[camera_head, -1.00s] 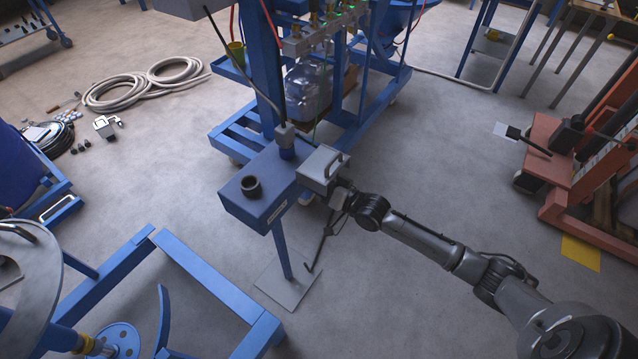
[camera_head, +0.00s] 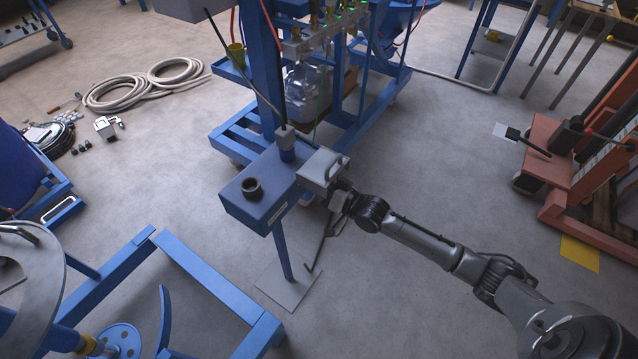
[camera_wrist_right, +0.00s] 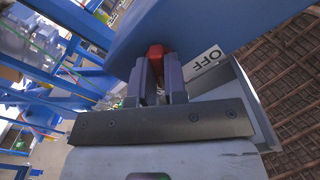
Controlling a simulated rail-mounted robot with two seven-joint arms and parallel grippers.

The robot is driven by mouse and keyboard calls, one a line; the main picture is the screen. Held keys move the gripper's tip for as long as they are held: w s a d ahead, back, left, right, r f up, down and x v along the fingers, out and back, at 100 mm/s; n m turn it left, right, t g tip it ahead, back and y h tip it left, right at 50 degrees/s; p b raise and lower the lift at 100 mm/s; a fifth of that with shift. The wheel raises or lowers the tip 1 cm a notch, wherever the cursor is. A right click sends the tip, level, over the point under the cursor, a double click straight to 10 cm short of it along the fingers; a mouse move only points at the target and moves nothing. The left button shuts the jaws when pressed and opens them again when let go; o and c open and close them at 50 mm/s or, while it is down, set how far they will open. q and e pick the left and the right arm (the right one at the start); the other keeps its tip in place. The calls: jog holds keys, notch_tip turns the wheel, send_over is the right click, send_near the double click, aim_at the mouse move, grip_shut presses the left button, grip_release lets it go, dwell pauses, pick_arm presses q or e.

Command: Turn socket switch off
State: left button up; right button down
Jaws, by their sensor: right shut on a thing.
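The blue socket box (camera_head: 262,188) stands on a post with a flat grey foot plate (camera_head: 288,283). A black round socket (camera_head: 251,187) is on its top, and a grey plug with a cable (camera_head: 285,137) stands upright at its far end. In the right wrist view, a red switch (camera_wrist_right: 156,52) sits on the blue box face beside a white "OFF" label (camera_wrist_right: 205,62). My right gripper (camera_wrist_right: 159,72) is closed around the red switch. In the head view my arm reaches the box's right side, and the fingertips and switch are hidden. My left gripper is not in view.
A blue frame rack with clear containers (camera_head: 306,92) stands behind the box. A blue floor frame (camera_head: 205,280) is at the near left. An orange lift truck (camera_head: 548,150) is at the right. Coiled hoses (camera_head: 140,88) lie far left.

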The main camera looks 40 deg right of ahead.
jog(key=n+p, duration=0.8)
jog(key=n, duration=0.6)
jog(key=shift+n, duration=0.4)
dwell(0.4)
jog(key=c, duration=1.2)
grip_release()
jog(key=shift+o, duration=0.2)
